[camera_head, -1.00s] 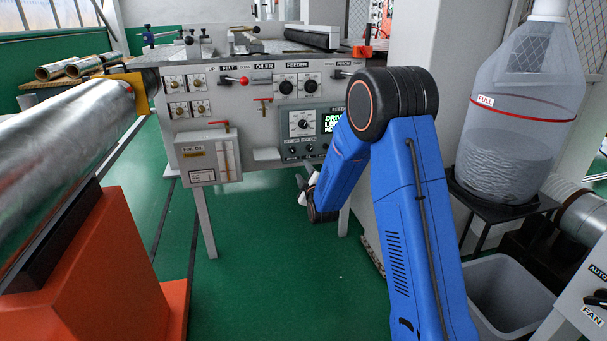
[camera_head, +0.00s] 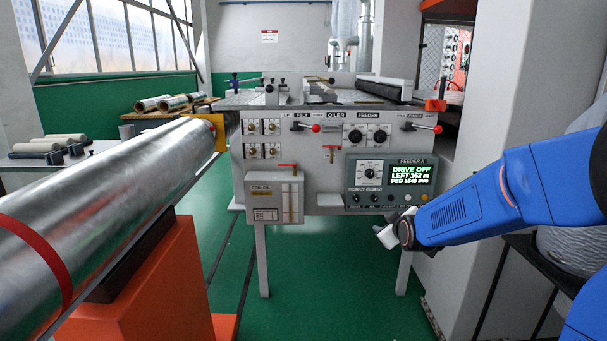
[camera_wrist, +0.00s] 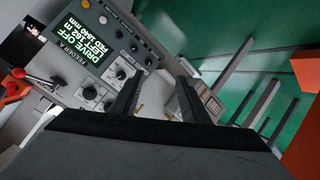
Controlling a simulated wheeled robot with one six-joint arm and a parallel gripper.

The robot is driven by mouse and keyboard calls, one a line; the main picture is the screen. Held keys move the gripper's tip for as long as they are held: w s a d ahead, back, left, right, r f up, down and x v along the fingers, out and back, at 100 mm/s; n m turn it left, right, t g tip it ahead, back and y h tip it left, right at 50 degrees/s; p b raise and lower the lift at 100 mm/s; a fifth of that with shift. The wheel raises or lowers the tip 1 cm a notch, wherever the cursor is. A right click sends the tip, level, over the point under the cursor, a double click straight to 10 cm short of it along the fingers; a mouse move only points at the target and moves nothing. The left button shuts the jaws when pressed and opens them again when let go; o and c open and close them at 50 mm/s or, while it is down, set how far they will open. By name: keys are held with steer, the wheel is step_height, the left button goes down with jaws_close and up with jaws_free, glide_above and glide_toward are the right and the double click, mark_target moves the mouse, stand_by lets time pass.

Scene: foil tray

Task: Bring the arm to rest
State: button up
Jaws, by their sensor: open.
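My blue arm (camera_head: 470,209) reaches in from the right edge in the head view, with its end in front of the lower right of the feeder machine's panel (camera_head: 333,160). My gripper (camera_head: 388,236) shows there only as a small pale shape. In the wrist view my gripper (camera_wrist: 158,84) has two dark fingers standing apart, with nothing between them. Behind the fingers are the panel and the green floor. The feeder display (camera_head: 411,182) reads DRIVE OFF, and it also shows in the wrist view (camera_wrist: 85,32).
A large foil roll (camera_head: 110,190) lies on an orange stand (camera_head: 150,290) at the left. Red-knobbed levers (camera_head: 437,129) stick out of the panel. A pale pillar (camera_head: 505,85) stands at the right. Green floor (camera_head: 330,270) is clear below the machine.

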steer(key=s+d+m+g, duration=0.1)
steer(key=s+m+g, duration=0.2)
steer(key=s, duration=1.9)
steer(key=s+d+m+g, duration=0.2)
steer(key=s+m+g, duration=0.2)
steer(key=s, duration=1.8)
steer(key=shift+f+m+g, duration=0.3)
steer(key=shift+g, duration=0.2)
steer(key=shift+w, duration=0.1)
